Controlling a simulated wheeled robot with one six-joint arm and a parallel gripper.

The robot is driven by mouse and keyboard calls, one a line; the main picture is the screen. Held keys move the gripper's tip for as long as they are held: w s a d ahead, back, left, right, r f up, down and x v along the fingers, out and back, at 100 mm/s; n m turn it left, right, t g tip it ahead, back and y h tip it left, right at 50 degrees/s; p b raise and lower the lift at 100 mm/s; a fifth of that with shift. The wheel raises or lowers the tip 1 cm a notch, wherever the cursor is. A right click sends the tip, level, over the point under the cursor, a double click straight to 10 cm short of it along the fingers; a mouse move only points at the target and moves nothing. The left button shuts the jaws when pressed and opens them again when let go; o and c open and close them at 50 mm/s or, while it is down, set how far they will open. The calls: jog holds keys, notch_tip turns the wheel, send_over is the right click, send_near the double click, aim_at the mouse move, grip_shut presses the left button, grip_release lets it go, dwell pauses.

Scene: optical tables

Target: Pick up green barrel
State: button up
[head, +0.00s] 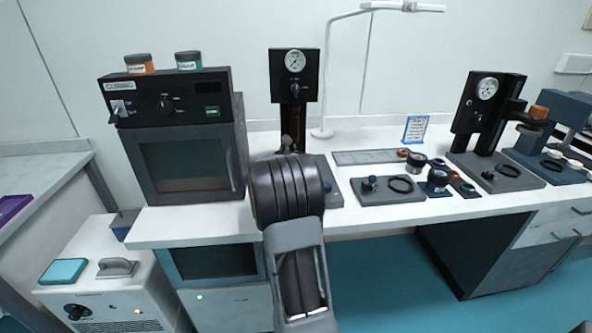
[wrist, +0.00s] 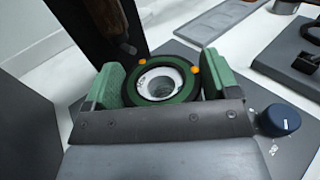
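The green barrel (wrist: 186,95) shows in the wrist view, seen from above as a round green piece with a dark rim, a pale ring and a hollow centre. It stands upright at the dark press base. My gripper (wrist: 160,82) has one green finger pad on each side of it, very close to its rim. Whether the pads touch and press on it cannot be told. In the head view my arm hides the barrel and the fingertips.
A blue knob (wrist: 279,119) stands right of the barrel on the base. The press with a gauge (head: 295,62) rises behind my arm. An oven (head: 183,160) stands left. Right are a small plate (head: 388,195) with a black ring and another gauge press (head: 487,100).

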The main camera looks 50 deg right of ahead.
jog(key=c, duration=0.7)
jog(key=shift+o, duration=0.2)
jog(key=shift+r, duration=0.1)
